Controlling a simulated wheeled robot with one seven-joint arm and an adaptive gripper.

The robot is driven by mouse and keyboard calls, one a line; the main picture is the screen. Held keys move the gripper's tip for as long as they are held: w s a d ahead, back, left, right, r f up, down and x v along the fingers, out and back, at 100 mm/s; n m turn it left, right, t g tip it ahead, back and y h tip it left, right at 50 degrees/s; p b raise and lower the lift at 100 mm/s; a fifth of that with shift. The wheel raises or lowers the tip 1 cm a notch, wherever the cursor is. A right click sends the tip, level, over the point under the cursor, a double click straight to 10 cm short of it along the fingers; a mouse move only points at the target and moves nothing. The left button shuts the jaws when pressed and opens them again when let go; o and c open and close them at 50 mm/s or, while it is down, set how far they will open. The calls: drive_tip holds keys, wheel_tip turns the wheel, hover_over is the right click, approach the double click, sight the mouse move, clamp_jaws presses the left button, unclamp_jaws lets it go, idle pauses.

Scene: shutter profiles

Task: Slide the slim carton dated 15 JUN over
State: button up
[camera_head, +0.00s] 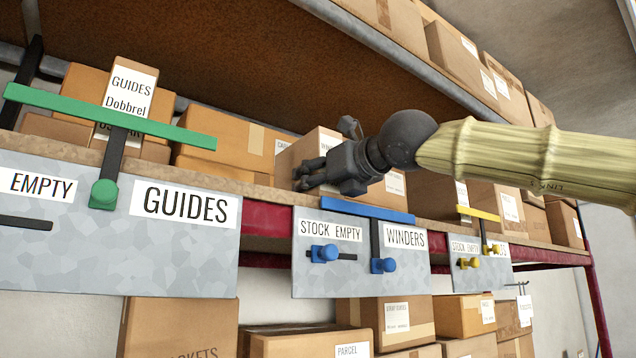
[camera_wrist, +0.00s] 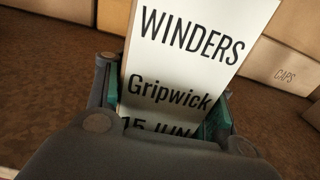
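The slim carton with the white label reading WINDERS, Gripwick, 15 JUN (camera_wrist: 180,65) stands upright in the wrist view. Its lowest line is partly cut off by my gripper. My gripper (camera_wrist: 165,115) has one green-padded finger at each side of this carton, with no clear gap at either side, so it looks shut on it. In the head view my gripper (camera_head: 305,178) is at the shelf above the blue T-shaped slider (camera_head: 375,232). A label beginning WIN (camera_head: 330,142) shows just behind it, mostly hidden by my gripper.
A green T-slider (camera_head: 110,118) crosses in front of the GUIDES Dobbrel carton (camera_head: 130,85) at left. A yellow slider (camera_head: 480,215) is at right. Larger boxes stand behind, including one marked CAPS (camera_wrist: 285,75). The upper shelf edge (camera_head: 400,70) runs overhead.

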drive_tip(key=c, duration=0.5)
drive_tip(key=shift+c, duration=0.2)
drive_tip(key=shift+d, duration=0.1)
drive_tip(key=shift+w+d+r+p, duration=0.1)
drive_tip(key=shift+w+d+p, duration=0.45)
drive_tip(key=shift+d, duration=0.3)
drive_tip(key=shift+w+d+p, duration=0.45)
drive_tip(key=shift+w+d, duration=0.2)
drive_tip(key=shift+d, duration=0.15)
drive_tip(key=shift+w+d+p, duration=0.3)
drive_tip(key=shift+w+d, duration=0.25)
drive_tip(key=shift+d, duration=0.2)
drive_tip(key=o, duration=1.4)
drive_tip(key=shift+a, duration=0.15)
